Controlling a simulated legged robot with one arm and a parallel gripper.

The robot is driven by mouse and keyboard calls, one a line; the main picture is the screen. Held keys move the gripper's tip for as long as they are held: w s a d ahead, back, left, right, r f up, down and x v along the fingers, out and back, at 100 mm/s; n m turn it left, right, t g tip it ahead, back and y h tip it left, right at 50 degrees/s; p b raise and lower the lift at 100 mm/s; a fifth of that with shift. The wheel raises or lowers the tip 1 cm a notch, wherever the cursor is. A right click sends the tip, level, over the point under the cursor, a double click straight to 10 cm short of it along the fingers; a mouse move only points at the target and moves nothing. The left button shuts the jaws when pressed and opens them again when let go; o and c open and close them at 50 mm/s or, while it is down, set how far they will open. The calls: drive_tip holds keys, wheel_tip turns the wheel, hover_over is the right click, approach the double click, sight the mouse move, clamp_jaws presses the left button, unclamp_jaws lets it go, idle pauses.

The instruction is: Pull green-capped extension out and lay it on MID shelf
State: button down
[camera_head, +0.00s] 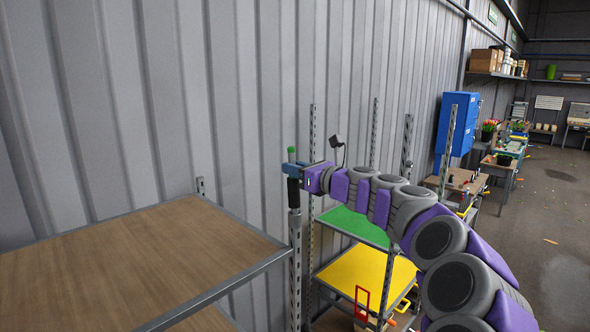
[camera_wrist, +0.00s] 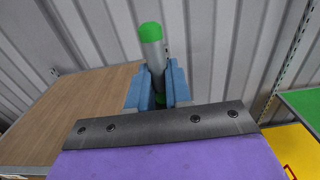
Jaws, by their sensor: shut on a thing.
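The extension (camera_wrist: 153,56) is a slim grey tube with a green cap (camera_head: 291,150) on top. My gripper (camera_head: 292,170) has blue jaws shut around the tube just below the cap; the jaws also show in the wrist view (camera_wrist: 158,88). The tube stands roughly upright. Below the jaws, a black sleeve (camera_head: 293,194) sits at the top of a perforated metal post (camera_head: 295,250) at the wooden shelf's corner. I cannot tell whether the tube's lower end is inside the post. No shelf carries a readable MID label.
A wooden shelf (camera_head: 130,265) is at left, with part of a lower one beneath. A green shelf (camera_head: 356,226) and a yellow shelf (camera_head: 365,275) stand right of the post. A red frame (camera_head: 362,303) is by the yellow shelf. The corrugated wall (camera_head: 240,90) is close behind.

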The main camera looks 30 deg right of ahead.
sight(294, 149)
drive_tip(key=shift+r, duration=0.15)
drive_tip(key=shift+r+p, duration=1.15)
drive_tip(key=shift+p, duration=0.35)
drive_tip(key=shift+r, duration=0.1)
drive_tip(key=shift+r+p, duration=0.4)
drive_tip(key=shift+r, duration=0.55)
drive_tip(key=shift+r, duration=2)
